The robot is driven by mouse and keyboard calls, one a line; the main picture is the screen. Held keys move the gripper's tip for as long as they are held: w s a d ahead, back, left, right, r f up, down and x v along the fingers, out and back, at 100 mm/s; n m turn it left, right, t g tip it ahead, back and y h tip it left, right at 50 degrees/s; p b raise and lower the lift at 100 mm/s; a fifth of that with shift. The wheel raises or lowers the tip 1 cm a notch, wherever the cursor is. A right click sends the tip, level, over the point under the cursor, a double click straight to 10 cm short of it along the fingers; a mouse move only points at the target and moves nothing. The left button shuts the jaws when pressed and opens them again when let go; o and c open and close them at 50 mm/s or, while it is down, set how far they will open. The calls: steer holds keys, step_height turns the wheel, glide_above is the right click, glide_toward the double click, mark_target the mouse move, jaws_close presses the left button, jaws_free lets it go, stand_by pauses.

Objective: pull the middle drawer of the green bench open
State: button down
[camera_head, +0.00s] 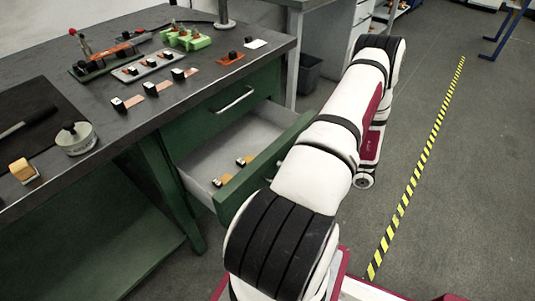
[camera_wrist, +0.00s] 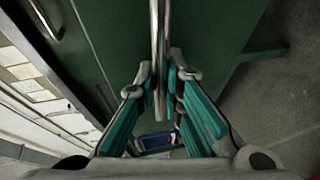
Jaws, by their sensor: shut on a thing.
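The green bench (camera_head: 180,140) is at the left in the head view. Its middle drawer (camera_head: 262,168) stands pulled out below a closed top drawer (camera_head: 218,112), with its pale inside showing. Two small black-and-white pieces on orange strips lie inside it. In the wrist view, my gripper (camera_wrist: 160,75) has its teal-lined fingers closed on the drawer's metal handle (camera_wrist: 158,35), in front of the green drawer front (camera_wrist: 205,35). In the head view my arm hides the gripper and this handle.
The bench top (camera_head: 60,75) carries a round tin (camera_head: 76,139), a wooden block (camera_head: 23,171), copper strips and green fixtures. A dark bin (camera_head: 309,74) stands behind the bench's end. Grey floor is clear to the right, crossed by yellow-black tape (camera_head: 420,165).

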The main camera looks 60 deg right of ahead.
steer(key=s+a, duration=0.2)
steer(key=s, duration=0.7)
steer(key=shift+s+a, duration=0.1)
steer(key=c, duration=2)
jaws_free()
steer(key=shift+o, duration=0.2)
steer(key=v, duration=1.2)
